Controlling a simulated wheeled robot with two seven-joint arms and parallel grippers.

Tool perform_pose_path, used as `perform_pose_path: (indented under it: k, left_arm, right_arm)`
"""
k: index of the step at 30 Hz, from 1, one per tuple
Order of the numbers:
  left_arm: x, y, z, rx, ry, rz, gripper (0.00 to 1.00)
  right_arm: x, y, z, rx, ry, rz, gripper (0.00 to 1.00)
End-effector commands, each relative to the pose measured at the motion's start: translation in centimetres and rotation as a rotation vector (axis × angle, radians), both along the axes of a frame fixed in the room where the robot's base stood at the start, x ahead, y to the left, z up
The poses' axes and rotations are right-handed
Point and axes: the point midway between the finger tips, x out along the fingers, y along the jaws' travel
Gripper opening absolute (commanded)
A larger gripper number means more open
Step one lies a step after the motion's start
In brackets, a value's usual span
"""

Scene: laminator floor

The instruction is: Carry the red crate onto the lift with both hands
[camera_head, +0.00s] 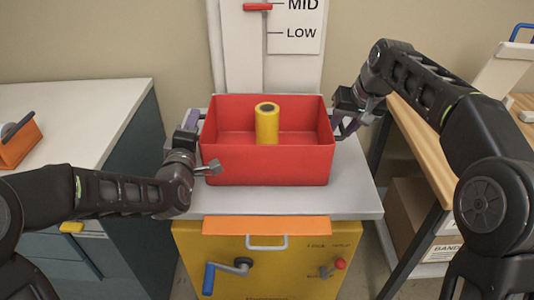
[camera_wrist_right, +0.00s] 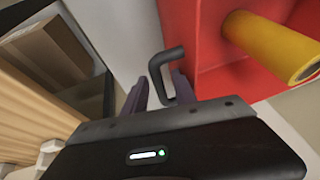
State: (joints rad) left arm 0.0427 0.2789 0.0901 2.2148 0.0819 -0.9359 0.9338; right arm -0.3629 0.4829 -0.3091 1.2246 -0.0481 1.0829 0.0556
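The red crate (camera_head: 265,165) sits upright on the grey top plate (camera_head: 350,200) of the yellow lift (camera_head: 290,262). A yellow cylinder (camera_head: 267,122) stands inside the crate; it also shows in the right wrist view (camera_wrist_right: 272,45). My left gripper (camera_head: 191,120) is at the crate's left wall; its fingertips and any handle there are mostly hidden. My right gripper (camera_head: 345,125) is at the right wall. In the right wrist view its purple fingers (camera_wrist_right: 160,93) stand apart, on either side of the crate's dark bar handle (camera_wrist_right: 160,72), with small gaps visible.
A blue crank (camera_head: 225,272) and a red-knobbed lever (camera_head: 333,268) are on the lift's front. A height scale (camera_head: 295,30) marked MID and LOW stands behind. A white-topped cabinet (camera_head: 75,115) is at left, a wooden bench (camera_head: 425,140) at right, with a cardboard box (camera_head: 408,215) below.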

Motion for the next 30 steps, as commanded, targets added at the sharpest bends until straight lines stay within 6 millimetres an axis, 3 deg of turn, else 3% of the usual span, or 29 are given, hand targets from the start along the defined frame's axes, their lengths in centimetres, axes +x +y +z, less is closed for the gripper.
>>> perform_pose_path:
  k: [11, 24, 30]
  left_arm:
    - [-0.5, 0.0, 0.1, -0.001, -0.001, 0.000, 0.37]
    - [-6.3, -0.2, 0.1, 0.000, -0.001, 0.000, 0.37]
    - [-7.9, -0.2, 0.0, -0.001, -0.001, 0.000, 0.37]
  right_arm:
    - [0.0, 0.0, 0.0, 0.000, 0.001, 0.000, 0.34]
    - [0.0, 0.1, 0.0, 0.001, 0.001, 0.001, 0.34]
    - [0.0, 0.1, 0.0, 0.001, 0.001, 0.001, 0.34]
